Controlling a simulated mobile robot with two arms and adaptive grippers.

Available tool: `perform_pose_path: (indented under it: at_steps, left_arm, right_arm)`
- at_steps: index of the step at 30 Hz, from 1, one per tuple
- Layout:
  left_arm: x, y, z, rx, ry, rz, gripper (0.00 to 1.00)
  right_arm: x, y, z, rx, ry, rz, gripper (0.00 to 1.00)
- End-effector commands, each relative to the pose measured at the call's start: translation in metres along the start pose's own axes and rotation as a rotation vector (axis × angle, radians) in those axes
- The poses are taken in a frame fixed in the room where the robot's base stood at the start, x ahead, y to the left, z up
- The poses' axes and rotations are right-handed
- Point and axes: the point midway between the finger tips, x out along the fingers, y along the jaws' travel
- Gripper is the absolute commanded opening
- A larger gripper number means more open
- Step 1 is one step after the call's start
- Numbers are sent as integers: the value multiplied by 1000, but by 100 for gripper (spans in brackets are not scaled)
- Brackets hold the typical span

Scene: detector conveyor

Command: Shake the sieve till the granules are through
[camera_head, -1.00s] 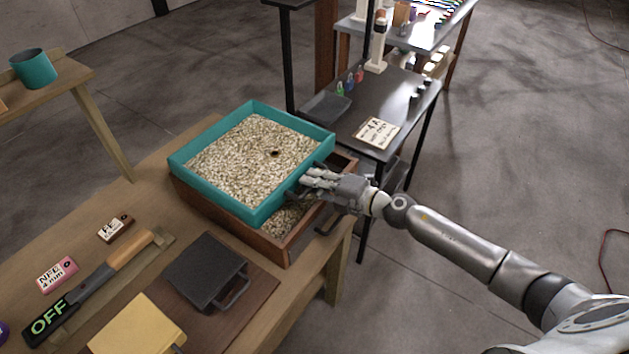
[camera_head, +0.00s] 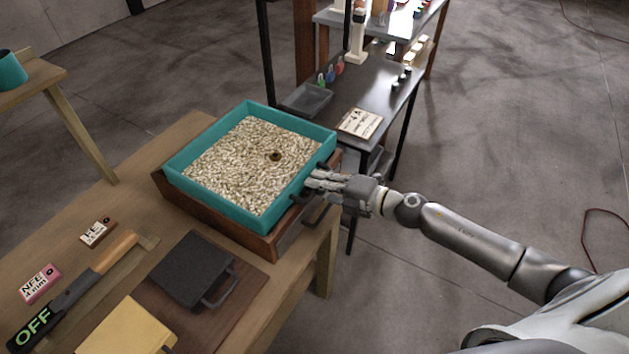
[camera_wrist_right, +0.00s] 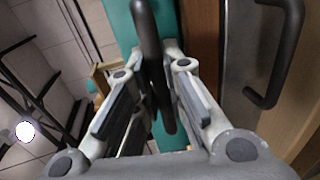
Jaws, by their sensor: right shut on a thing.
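The sieve (camera_head: 287,217) is a teal square frame full of pale granules (camera_head: 235,165), with a small dark ring-like object (camera_head: 275,156) lying on them. It sits over a brown wooden box (camera_head: 205,213), whose inside is hidden now. My right gripper (camera_head: 318,183) is shut on the sieve's dark handle at its right side. In the right wrist view the handle (camera_wrist_right: 148,40) passes between the fingers, beside the teal wall (camera_wrist_right: 122,22). My left gripper is not in view.
A dark table (camera_head: 375,90) stands behind.

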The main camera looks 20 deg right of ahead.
Motion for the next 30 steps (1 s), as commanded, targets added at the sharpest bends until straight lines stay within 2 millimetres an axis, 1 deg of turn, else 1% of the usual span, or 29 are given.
perform_pose_path:
  at_steps: [4,5,6,7,13,16,20,23,30]
  left_arm:
    - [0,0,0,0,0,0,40]
    - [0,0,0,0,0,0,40]
    - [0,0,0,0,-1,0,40]
    - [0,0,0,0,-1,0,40]
    - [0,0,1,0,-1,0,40]
    - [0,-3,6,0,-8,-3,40]
    - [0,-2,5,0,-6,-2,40]
    - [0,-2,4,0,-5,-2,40]
    - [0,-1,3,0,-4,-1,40]
  right_arm:
    - [0,-1,0,-1,-1,-1,0]
    - [0,-1,0,-1,-1,-1,15]
    - [0,0,0,-1,-1,-1,20]
    - [0,0,0,-1,-1,-1,21]
    - [0,0,0,0,-1,0,21]
    - [0,0,0,0,-1,0,21]
    - [-7,0,0,0,-1,-1,21]
    - [-17,-1,0,2,-1,-2,21]
    - [-52,-2,0,2,0,-4,21]
